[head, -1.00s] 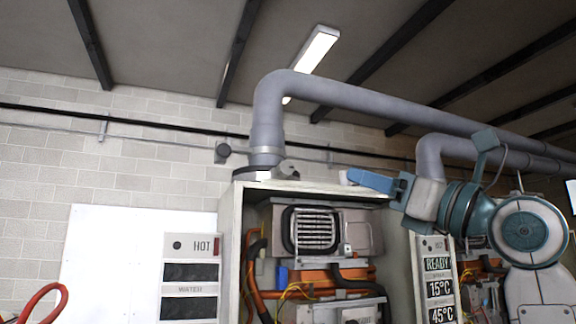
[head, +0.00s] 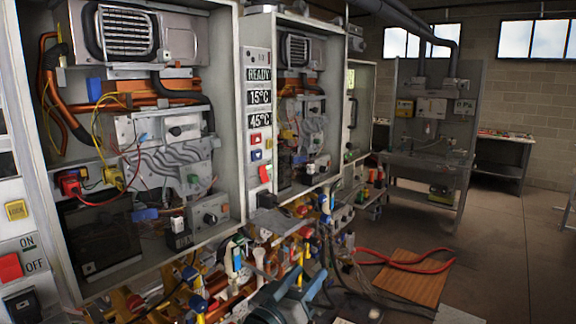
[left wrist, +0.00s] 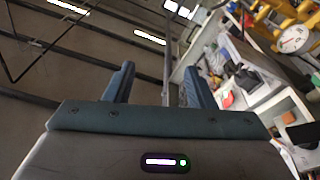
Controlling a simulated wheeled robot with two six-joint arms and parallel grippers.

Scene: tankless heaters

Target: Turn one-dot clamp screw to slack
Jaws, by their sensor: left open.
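I cannot make out a one-dot clamp screw in either current view. The near heater (head: 127,35) stands open at the left of the head view, its top cut off by the frame. A second open heater (head: 300,50) stands behind it, with a panel reading READY, 15°C and 45°C (head: 259,97). My left gripper (head: 288,296) is low in the head view, in front of the cluttered pipework. In the left wrist view its two blue fingers (left wrist: 157,85) stand apart, with nothing between them. My right gripper is not in view.
Valves and coloured fittings (head: 235,260) crowd below the heaters. A brown board (head: 412,278) and red hose (head: 405,262) lie on the floor. A grey test stand (head: 433,120) is farther back. The floor at right is clear (head: 510,250). A round gauge (left wrist: 292,39) shows in the wrist view.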

